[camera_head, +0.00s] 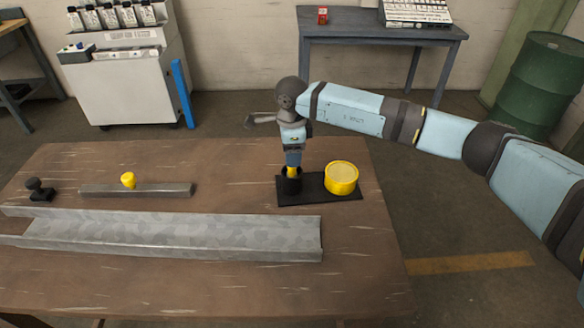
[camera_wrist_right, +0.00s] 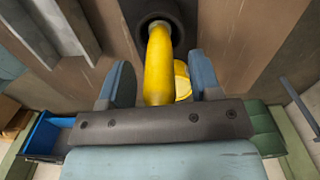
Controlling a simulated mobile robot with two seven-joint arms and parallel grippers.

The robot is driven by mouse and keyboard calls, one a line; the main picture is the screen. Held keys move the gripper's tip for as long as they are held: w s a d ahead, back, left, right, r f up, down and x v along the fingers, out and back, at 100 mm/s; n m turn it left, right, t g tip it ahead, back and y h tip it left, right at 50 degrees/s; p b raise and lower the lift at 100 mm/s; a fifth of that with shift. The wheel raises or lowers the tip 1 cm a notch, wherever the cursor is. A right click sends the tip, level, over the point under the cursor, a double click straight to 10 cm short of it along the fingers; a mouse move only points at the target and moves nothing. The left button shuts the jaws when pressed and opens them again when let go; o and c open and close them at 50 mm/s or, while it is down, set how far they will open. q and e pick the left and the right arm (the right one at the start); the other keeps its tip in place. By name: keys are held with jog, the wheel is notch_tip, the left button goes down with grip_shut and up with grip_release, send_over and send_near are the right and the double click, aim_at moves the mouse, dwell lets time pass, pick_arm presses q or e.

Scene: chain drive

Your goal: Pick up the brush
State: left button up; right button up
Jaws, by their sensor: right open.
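The brush shows as a yellow handle (camera_head: 291,171) standing up out of a dark round cup (camera_head: 289,187) on a black tray (camera_head: 315,194). Its lower end is hidden inside the cup. My right gripper (camera_head: 293,161) points down directly above the cup. In the wrist view, the handle (camera_wrist_right: 158,68) lies between the two blue fingers of the right gripper (camera_wrist_right: 160,85), with a gap on each side. The right gripper is open and holds nothing. My left gripper is not in view.
A yellow round tin (camera_head: 341,177) stands on the tray, just right of the cup. A long grey metal channel (camera_head: 180,237) lies along the table's front. Behind it lie a grey bar (camera_head: 155,190) with a yellow knob (camera_head: 128,180) and a small black object (camera_head: 39,190).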

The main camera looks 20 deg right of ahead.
jog(key=c, duration=1)
jog(key=shift+r, duration=0.1)
